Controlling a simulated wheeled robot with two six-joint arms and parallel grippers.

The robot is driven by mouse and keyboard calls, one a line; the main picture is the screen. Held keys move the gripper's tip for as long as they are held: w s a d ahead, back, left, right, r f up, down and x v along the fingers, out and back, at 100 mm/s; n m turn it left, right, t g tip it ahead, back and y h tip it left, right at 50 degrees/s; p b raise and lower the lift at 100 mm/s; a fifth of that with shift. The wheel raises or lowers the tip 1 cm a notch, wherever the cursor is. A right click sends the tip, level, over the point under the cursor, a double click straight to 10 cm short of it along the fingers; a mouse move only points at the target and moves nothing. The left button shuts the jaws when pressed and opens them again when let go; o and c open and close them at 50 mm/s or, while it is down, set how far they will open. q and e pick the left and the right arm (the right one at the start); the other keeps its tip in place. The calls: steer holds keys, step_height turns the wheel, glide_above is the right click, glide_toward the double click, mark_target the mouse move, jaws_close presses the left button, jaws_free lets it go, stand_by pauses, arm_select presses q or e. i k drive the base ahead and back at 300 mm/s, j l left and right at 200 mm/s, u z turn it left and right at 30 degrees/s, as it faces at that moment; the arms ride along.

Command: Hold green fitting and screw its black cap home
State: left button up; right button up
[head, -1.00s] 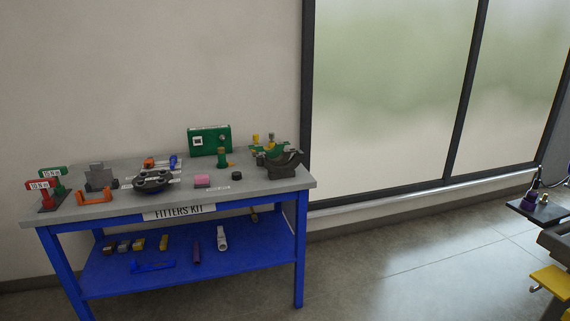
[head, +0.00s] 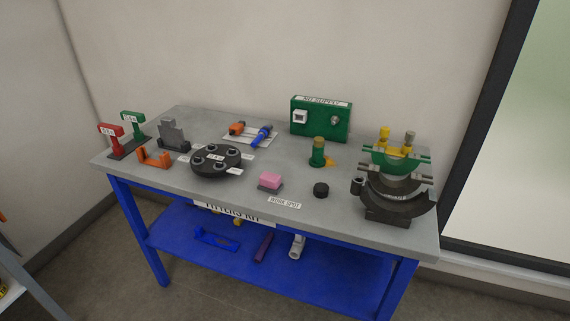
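The green fitting (head: 317,155) stands upright on the grey bench top, right of the middle, with a brownish top and a small yellow piece at its foot. The black cap (head: 321,189) lies apart from it on the bench, nearer the front edge. Neither of my grippers shows in the head view.
A "WORK SPOT" label (head: 284,202) lies near the front edge. Bare bench surrounds the cap.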

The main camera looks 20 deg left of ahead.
mark_target(317, 160)
steer(key=i+l+u, duration=0.85)
steer(key=l, duration=0.35)
steer(key=k+j, duration=0.05)
